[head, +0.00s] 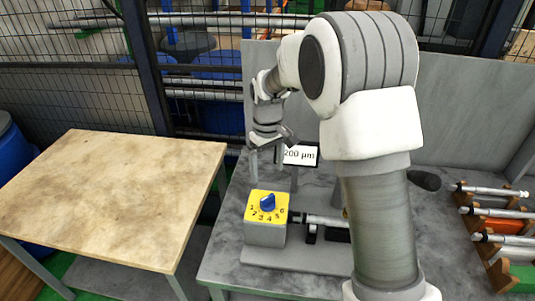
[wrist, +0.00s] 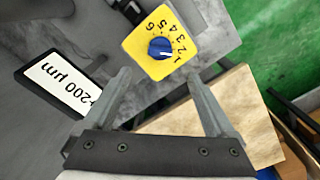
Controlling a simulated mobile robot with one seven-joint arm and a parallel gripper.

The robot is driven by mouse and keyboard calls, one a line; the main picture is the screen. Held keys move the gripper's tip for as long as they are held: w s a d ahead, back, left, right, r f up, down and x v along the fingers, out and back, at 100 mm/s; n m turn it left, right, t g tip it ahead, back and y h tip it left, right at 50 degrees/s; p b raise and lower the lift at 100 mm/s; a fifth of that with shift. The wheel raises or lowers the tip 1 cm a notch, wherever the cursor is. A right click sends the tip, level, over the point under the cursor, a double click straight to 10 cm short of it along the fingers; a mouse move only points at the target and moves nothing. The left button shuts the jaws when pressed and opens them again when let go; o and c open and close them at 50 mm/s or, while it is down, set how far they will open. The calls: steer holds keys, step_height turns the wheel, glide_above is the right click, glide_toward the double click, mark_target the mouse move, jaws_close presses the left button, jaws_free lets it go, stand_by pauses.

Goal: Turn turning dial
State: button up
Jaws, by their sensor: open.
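The turning dial (head: 267,203) is a blue knob on a yellow plate (head: 252,212) with black numbers, on top of a grey box. In the wrist view the blue dial (wrist: 160,48) shows a white pointer line toward the 1, on the yellow plate (wrist: 142,60). My gripper (head: 273,165) is above the dial in the head view, pointing down and apart from it. In the wrist view my gripper (wrist: 160,82) has its two fingers spread wide, with nothing between them, and the dial lies beyond the fingertips.
A sign reading 200 µm (head: 300,156) stands behind the dial, close to my gripper. A metal shaft (head: 325,221) runs right from the dial's box. A rack of rods (head: 492,212) is at the right. A bare wooden table (head: 110,190) stands at the left.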

steer(key=shift+r, duration=2.75)
steer(key=s+d+r+m+t, duration=0.3)
steer(key=s+d+r, duration=0.4)
steer(key=s+r, duration=0.5)
steer(key=s+d+f+m+t, duration=0.1)
steer(key=s+d+m+t, duration=0.1)
steer(key=s, duration=1.4)
steer(key=d+m, duration=0.1)
steer(key=d, duration=0.1)
steer(key=shift+d+f+m+t, duration=0.15)
steer(key=shift+d+m+t, duration=0.15)
steer(key=shift+m, duration=0.1)
steer(key=shift+w, duration=0.1)
